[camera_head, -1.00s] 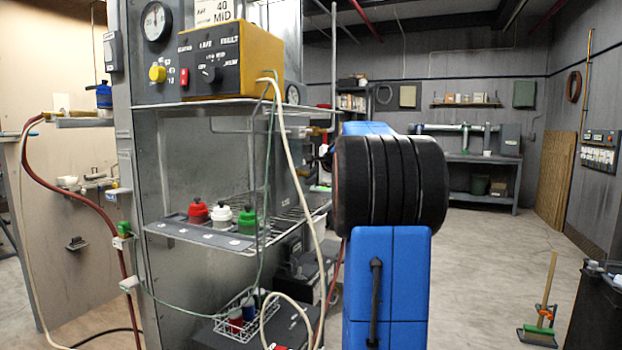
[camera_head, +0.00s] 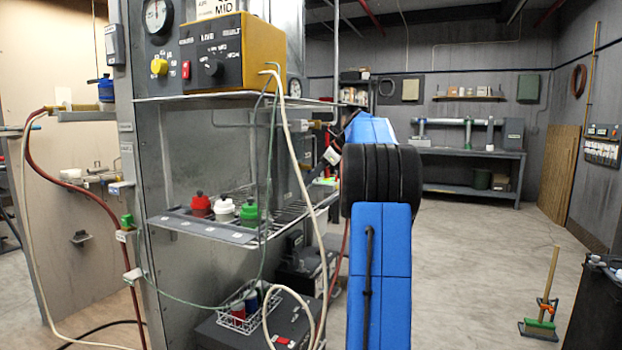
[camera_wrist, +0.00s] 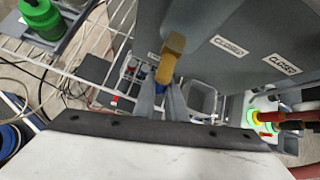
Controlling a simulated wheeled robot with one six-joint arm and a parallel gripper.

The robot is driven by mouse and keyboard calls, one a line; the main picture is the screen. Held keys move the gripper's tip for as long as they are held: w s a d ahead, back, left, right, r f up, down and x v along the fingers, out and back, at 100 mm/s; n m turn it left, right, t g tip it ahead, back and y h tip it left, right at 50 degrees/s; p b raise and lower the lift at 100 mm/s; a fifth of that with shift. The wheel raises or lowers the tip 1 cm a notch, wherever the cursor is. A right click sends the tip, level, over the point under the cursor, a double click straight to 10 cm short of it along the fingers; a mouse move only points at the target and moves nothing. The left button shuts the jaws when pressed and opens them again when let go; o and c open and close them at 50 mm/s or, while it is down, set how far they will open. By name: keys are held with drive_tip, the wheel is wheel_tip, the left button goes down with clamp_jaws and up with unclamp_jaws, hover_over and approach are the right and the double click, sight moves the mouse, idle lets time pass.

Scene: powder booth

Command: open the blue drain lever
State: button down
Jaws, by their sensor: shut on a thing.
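In the wrist view the blue drain lever (camera_wrist: 164,73) shows as a small blue piece under a brass-coloured fitting (camera_wrist: 173,44). My gripper (camera_wrist: 161,88) has its two grey fingers shut on the blue piece, one on each side. The lever's lower part is hidden between the fingers. In the head view my wrist reaches left toward the right side of the metal cabinet, and the lever cannot be made out there.
A wire shelf (camera_head: 262,232) holds red, white and green bottles; the green bottle (camera_wrist: 42,18) is also in the wrist view. A cream hose (camera_head: 291,150) hangs close to my wrist. A yellow control box (camera_head: 232,55) stands above.

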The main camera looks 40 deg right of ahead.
drive_tip(key=shift+s+a+f+m+g+y, duration=0.1)
drive_tip(key=shift+a+m+g+y, duration=0.25)
drive_tip(key=shift+y, duration=0.45)
drive_tip(key=c, duration=1.8)
unclamp_jaws()
drive_tip(key=v, duration=1.7)
drive_tip(key=shift+s+d, duration=0.1)
drive_tip(key=shift+d, duration=0.05)
